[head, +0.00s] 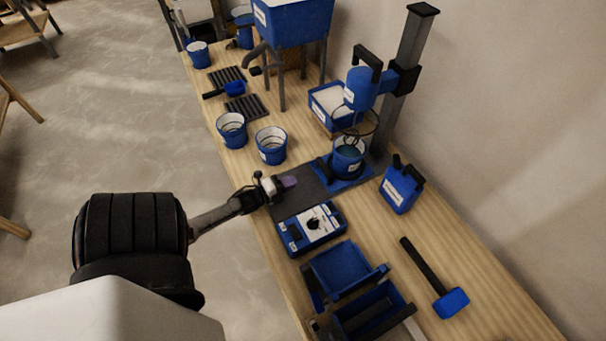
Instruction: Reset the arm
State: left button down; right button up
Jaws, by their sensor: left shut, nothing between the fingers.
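My left arm comes in from the left and reaches over the front edge of the workbench (465,285). My left gripper (284,183) is shut and holds nothing. It is over or close to the dark mat (300,203), in front of the mixing stand (405,65); its exact height above the mat I cannot tell. A blue control box (312,229) with a white top face and a dark knob lies just below the gripper in the picture. My right gripper is not in view.
A blue bucket (348,158) stands under the mixer. Two buckets (232,131) (271,146) stand left of it. A blue can (400,188), a mallet (452,302) and blue bins (343,270) are to the right and front. A blue hopper (292,22) stands behind.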

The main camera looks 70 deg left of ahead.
pick_arm(q)
jog(key=shift+s+d, duration=0.15)
jog(key=shift+s, duration=0.8)
jog(key=shift+s+d, duration=0.1)
jog(key=shift+s, duration=0.85)
jog(key=shift+p, duration=0.3)
jog(key=w+d+r+n+g+p, duration=0.2)
jog(key=d+r+n+g+p, duration=0.25)
jog(key=d+r+p, duration=0.6)
jog(key=w+d+r+n+g+p, duration=0.25)
jog(key=d+r+n+p, duration=0.35)
jog(key=r+p, duration=0.7)
jog(key=s+d+r+n+g+h+p, duration=0.1)
jog(key=s+d+r+g+p, duration=0.1)
jog(key=d+r+p, duration=0.3)
jog(key=s+d+r+n+g+h+p, duration=0.1)
jog(key=s+d+r+p, duration=0.3)
jog(key=r, duration=0.8)
jog(key=s+d+r+n+g+p, duration=0.2)
jog(key=s+d+r+g+p, duration=0.1)
jog(key=d+r+p, duration=0.4)
notch_tip(320, 180, up, 2)
jog(key=shift+s+d+r+g+h+p, duration=0.25)
jog(key=shift+d+g+h+p, duration=0.25)
jog(key=shift+p, duration=0.5)
jog(key=shift+w+a, duration=0.1)
